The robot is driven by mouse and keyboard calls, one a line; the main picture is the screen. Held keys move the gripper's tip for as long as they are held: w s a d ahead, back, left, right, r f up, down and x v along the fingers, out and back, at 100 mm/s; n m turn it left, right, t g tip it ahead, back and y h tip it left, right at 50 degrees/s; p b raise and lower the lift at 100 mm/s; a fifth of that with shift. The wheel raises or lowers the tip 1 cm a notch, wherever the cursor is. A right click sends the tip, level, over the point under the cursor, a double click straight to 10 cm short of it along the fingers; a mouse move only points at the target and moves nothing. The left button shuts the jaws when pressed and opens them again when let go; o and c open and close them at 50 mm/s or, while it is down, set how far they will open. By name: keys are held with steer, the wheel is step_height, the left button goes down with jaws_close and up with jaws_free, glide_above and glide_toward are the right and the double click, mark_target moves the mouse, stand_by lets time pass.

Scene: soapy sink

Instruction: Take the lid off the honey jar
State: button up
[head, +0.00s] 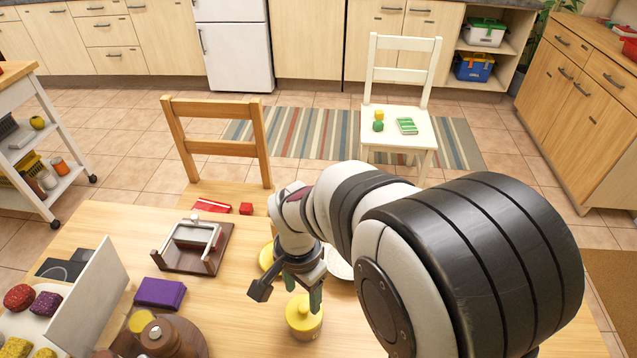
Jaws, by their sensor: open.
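A small jar with a yellow knobbed lid (302,308) stands upright on the wooden table, near the bottom middle of the head view. It looks like the honey jar, and its lid sits on top. My gripper (288,292) is open and points down, just above and behind the jar, a little to its left. Its fingers are apart with nothing visible between them. The right finger overlaps the jar's lid edge in the picture, and I cannot tell whether they touch.
A yellow round item (266,258) and a white plate (339,264) are partly hidden behind my gripper. A wooden chair (222,150) stands behind the table.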

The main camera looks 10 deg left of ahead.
mark_target(303, 307)
step_height(303, 307, down, 5)
steer(key=shift+s+r, duration=0.1)
jaws_close()
